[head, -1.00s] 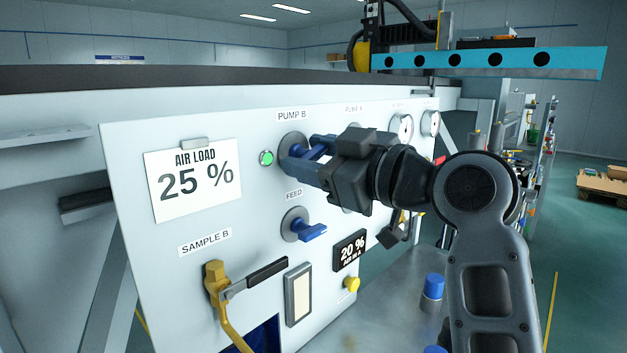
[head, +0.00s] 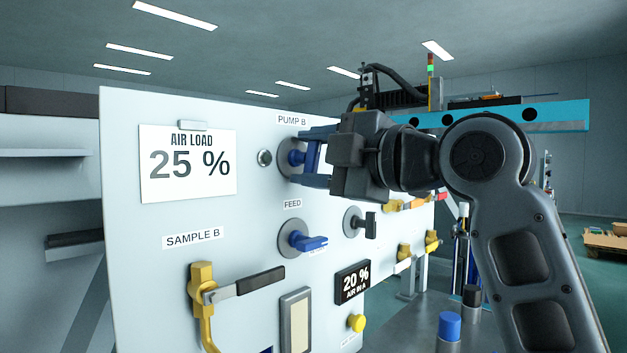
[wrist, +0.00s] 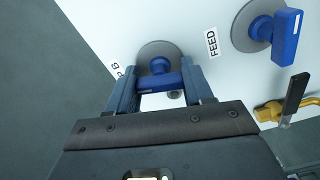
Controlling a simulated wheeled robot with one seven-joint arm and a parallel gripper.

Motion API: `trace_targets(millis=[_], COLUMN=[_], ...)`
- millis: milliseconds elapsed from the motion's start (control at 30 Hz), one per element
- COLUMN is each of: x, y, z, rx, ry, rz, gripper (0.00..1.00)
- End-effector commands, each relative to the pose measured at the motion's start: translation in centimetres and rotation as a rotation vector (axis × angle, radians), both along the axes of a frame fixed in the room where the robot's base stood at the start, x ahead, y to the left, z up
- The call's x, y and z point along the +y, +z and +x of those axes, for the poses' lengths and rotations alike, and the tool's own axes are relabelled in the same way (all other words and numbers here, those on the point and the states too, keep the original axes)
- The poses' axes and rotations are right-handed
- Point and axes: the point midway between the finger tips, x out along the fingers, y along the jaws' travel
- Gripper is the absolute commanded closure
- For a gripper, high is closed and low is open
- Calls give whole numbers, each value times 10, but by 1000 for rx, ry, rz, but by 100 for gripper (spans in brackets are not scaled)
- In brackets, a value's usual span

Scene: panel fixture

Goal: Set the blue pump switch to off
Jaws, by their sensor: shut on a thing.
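The blue pump switch (head: 290,158) is on the white panel under the PUMP B label, on a round grey plate. My gripper (head: 308,157) comes in from the right, one finger above and one below the switch handle. In the wrist view the blue handle (wrist: 160,83) lies crosswise between both fingers (wrist: 160,90) and is gripped. Its bar runs up and down on the panel, square to the FEED handle. The round lamp (head: 265,157) left of the switch is grey and unlit. My gripper hides part of the switch in the head view.
Below is the blue FEED switch (head: 302,241), its handle pointing right; it also shows in the wrist view (wrist: 275,28). A black-handled switch (head: 360,222) sits right of it. The yellow SAMPLE B valve (head: 203,285) with its black lever sticks out lower left.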

Motion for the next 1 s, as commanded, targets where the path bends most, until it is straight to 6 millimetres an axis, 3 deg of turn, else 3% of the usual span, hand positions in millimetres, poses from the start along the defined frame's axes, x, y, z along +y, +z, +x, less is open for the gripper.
trace_targets(millis=[400,1000], x=[1,2], y=[-3,-2], z=[-1,-1], rx=[-167,-197], ry=[4,5], rz=[-134,-158], gripper=[79,79])
